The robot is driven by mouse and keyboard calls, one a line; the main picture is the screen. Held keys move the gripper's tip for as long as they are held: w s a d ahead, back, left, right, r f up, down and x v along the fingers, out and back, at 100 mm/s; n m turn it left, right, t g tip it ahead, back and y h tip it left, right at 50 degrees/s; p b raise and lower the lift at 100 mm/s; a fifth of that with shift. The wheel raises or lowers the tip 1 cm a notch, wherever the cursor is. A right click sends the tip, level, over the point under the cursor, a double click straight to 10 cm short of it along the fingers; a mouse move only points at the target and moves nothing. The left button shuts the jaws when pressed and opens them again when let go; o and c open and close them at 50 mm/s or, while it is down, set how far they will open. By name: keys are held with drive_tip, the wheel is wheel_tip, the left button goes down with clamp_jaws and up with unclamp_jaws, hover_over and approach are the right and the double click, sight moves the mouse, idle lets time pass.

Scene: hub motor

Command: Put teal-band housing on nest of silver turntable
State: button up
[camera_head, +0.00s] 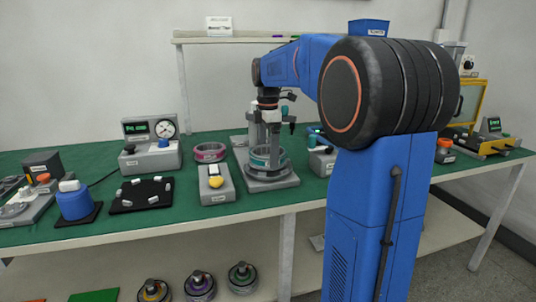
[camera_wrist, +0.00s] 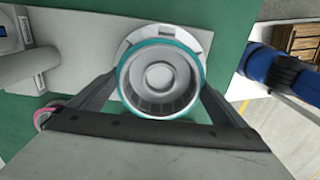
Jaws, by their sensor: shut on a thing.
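The teal-band housing (camera_wrist: 160,77) is round and grey with a teal rim, seen from above in the wrist view. My gripper (camera_wrist: 160,90) is shut on it, with one finger on each side. A pale slotted ring (camera_wrist: 140,36) shows just beyond and beneath its far edge; I cannot tell whether the housing rests on it. In the head view the teal-band housing (camera_head: 259,157) is low over the grey fixture base (camera_head: 275,182), below my arm. The contact there is partly hidden by upright grey parts. I cannot clearly make out the silver turntable's nest.
A pink-banded ring (camera_head: 210,152) lies left of the fixture. A grey box with a yellow button (camera_head: 215,182) stands in front of it. A black tray (camera_head: 141,195) and a gauge box (camera_head: 150,147) are further left. Several banded housings (camera_head: 199,287) sit on the lower shelf.

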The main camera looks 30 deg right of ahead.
drive_tip(key=shift+f, duration=0.3)
drive_tip(key=shift+f, duration=0.1)
drive_tip(key=o, duration=1.1)
wheel_tip(320, 180, up, 12)
drive_tip(key=shift+r, duration=0.1)
drive_tip(key=s+a+f+m+t, duration=0.1)
drive_tip(key=s+a+f+m, duration=0.4)
drive_tip(key=s+f, duration=0.3)
drive_tip(key=s+a+f+m+t, duration=0.2)
drive_tip(key=s+a+f+m, duration=0.3)
drive_tip(key=s+f, duration=0.3)
drive_tip(key=s+a+f+m+t, duration=0.1)
drive_tip(key=s+a+f+m, duration=0.3)
drive_tip(key=s+f, duration=0.5)
drive_tip(key=shift+s+a+f+m+t, duration=0.15)
drive_tip(key=shift+s+a, duration=0.15)
drive_tip(key=shift+s, duration=0.6)
drive_tip(key=shift+s+a+r+m+t, duration=0.1)
drive_tip(key=shift+s+a, duration=0.2)
drive_tip(key=shift+s, duration=0.55)
drive_tip(key=shift+s+a+f+m+t, duration=0.15)
drive_tip(key=shift+s+a, duration=0.15)
drive_tip(key=shift+s, duration=0.6)
